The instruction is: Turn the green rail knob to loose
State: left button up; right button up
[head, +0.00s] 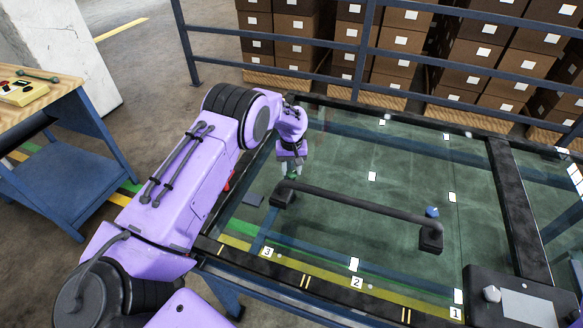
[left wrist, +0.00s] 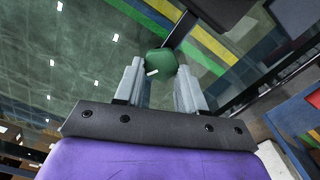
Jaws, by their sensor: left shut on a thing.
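The green rail knob (left wrist: 160,62) sits between the fingertips of my left gripper (left wrist: 160,75) in the left wrist view. A short white mark shows on its face, slanting a little up to the right. In the head view only a bit of the green knob (head: 293,176) shows below my left gripper (head: 291,168). The gripper points down at the left end of the dark rail (head: 355,209) and is shut on the knob. My right gripper is not in view.
A blue knob (head: 432,212) stands near the rail's right end. The green glass-like panel (head: 400,165) has white tags, with numbered labels along its yellow front strip. A dark box (head: 520,300) is at the right front, a workbench (head: 60,110) at the left, stacked cartons behind a blue railing.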

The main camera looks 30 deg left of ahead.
aim_at(291, 171)
pick_arm(q)
jog(key=shift+s+f, duration=0.25)
jog(key=o, duration=1.1)
jog(key=shift+c, duration=0.2)
jog(key=shift+w+r, duration=0.1)
jog(key=shift+w, duration=0.05)
notch_tip(291, 171, up, 10)
jog(key=b, duration=0.2)
jog(key=shift+r, duration=0.25)
